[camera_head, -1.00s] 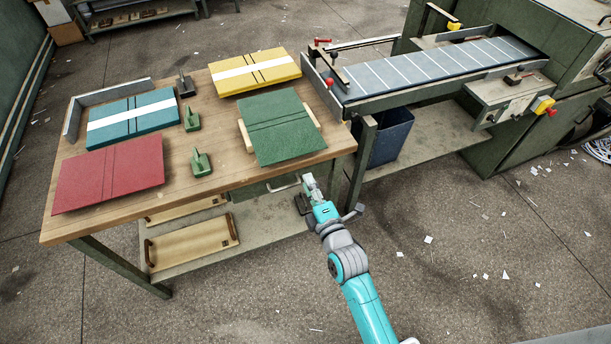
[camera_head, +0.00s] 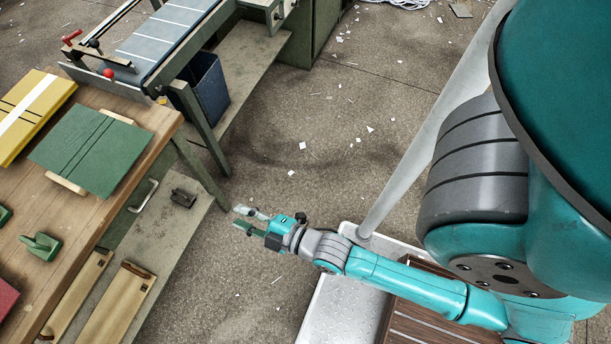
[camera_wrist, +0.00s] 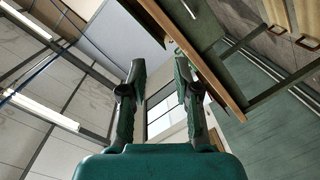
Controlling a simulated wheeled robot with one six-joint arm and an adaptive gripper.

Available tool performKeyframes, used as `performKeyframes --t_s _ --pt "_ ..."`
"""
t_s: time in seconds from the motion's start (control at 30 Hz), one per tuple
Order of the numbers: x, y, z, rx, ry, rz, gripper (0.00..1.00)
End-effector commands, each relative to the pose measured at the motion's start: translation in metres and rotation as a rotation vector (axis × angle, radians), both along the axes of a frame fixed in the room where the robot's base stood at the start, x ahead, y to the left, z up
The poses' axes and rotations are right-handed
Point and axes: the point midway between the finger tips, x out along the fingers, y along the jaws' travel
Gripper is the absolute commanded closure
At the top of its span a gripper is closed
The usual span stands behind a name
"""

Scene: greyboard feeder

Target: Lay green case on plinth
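The green case (camera_head: 92,150), a flat board with two dark crease lines, lies on the wooden table (camera_head: 152,158) at the left. Pale wood (camera_head: 65,184) sticks out from under two of its sides. I cannot tell whether this wood is the plinth. My gripper (camera_head: 243,220) is out over the floor to the right of the table, apart from the case. In the wrist view its two fingers (camera_wrist: 160,72) stand apart with nothing between them. The case is not recognisable in that view.
A yellow case (camera_head: 42,97) and a green handled tool (camera_head: 41,246) are also on the table. Wooden trays (camera_head: 115,305) lie on the shelf below. A conveyor (camera_head: 170,35) and blue bin (camera_head: 207,92) stand behind.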

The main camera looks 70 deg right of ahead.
Motion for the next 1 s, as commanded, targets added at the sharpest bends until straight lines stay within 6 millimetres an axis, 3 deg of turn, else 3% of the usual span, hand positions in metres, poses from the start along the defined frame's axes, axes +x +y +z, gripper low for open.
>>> performKeyframes --t_s 0.03,0.2,0.5,0.7,1.0 --pt "-0.022 0.0 0.001 0.059 0.017 -0.008 0.69" --pt "-0.083 0.001 0.015 0.29 0.056 -0.042 0.69" --pt "-0.169 0.003 0.057 0.673 0.119 -0.116 0.69" --pt "-0.195 0.004 0.078 0.823 0.139 -0.148 0.69" --pt "-0.199 0.004 0.082 0.859 0.142 -0.156 0.69"
